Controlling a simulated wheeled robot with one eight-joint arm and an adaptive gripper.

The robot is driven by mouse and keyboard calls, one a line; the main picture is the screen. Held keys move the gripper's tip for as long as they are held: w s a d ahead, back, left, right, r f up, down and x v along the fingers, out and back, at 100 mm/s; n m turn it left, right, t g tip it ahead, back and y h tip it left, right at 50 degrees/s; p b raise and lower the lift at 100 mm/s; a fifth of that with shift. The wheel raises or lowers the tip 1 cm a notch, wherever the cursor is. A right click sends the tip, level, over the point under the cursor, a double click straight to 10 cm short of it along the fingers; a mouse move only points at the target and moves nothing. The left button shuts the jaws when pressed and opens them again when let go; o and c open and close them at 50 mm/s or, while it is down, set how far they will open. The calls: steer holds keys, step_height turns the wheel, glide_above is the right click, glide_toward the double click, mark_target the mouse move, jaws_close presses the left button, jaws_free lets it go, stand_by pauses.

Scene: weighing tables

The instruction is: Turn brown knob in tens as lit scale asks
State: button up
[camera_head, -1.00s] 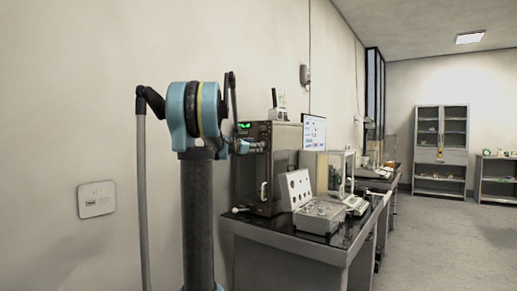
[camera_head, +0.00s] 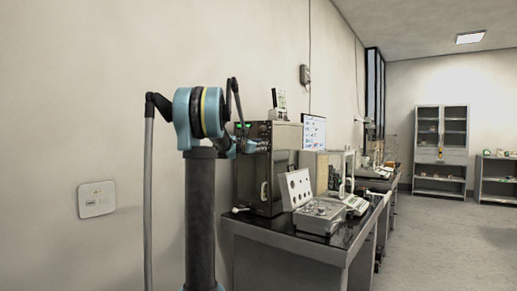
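No brown knob can be made out at this size. A grey box with a top plate (camera_head: 320,213) sits at the near end of the dark table (camera_head: 300,235). A pale panel with several dark round spots (camera_head: 298,188) stands behind it. A pale scale (camera_head: 354,204) is just beyond, and I cannot tell whether its display is lit. My arm stands left of the table. Its far end, a small blue and grey part (camera_head: 249,146), is in front of the oven's upper face; fingers cannot be made out there.
A dark oven (camera_head: 268,170) with green lights stands on the table against the wall. A glass-sided case (camera_head: 338,168) is behind the panel. More tables with instruments run along the wall. Shelves (camera_head: 441,150) stand at the back. The floor (camera_head: 430,245) on the right is clear.

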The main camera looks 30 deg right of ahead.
steer(key=shift+m, duration=2.8)
steer(key=o, duration=1.1)
steer(key=shift+c, duration=0.2)
steer(key=v, duration=1.2)
steer(key=shift+f, duration=0.1)
